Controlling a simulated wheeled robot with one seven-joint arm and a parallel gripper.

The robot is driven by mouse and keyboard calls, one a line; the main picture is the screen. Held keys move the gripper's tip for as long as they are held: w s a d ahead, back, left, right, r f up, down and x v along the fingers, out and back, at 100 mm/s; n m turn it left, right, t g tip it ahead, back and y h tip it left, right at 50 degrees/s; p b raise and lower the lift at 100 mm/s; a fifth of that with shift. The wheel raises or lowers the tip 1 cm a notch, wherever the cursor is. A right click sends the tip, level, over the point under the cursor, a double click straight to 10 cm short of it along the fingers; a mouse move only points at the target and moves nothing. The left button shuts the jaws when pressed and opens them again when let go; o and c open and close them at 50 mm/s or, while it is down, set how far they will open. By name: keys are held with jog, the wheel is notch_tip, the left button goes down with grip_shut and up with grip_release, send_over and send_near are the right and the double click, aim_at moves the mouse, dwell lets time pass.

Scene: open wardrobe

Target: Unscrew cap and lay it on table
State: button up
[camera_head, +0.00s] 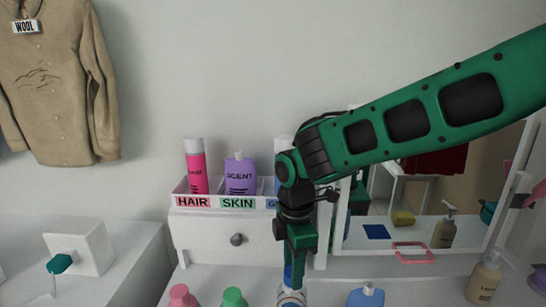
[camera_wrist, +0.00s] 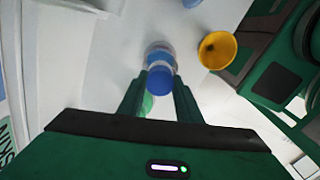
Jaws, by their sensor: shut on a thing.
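My gripper (camera_head: 293,262) points down at the front middle of the white table (camera_head: 235,267). It is shut on a blue cap (camera_head: 288,276), which also shows between the fingertips in the wrist view (camera_wrist: 160,79). A white bottle (camera_head: 291,297) with dark markings is directly below the cap in the head view, cut off by the lower edge. I cannot tell whether the cap is still seated on the bottle's neck or loose from it.
Pink (camera_head: 182,296) and green (camera_head: 233,297) tops stand left of the bottle. A blue bottle (camera_head: 366,297) stands right. A labelled organiser (camera_head: 222,203) holds bottles behind. A mirror (camera_head: 440,190) stands behind right. A yellow round object (camera_wrist: 217,50) shows in the wrist view.

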jog(key=shift+n, duration=1)
jog(key=o, duration=1.2)
jog(key=shift+c, duration=0.3)
jog(key=m, duration=0.8)
jog(key=shift+m, duration=0.4)
jog(key=m, duration=0.8)
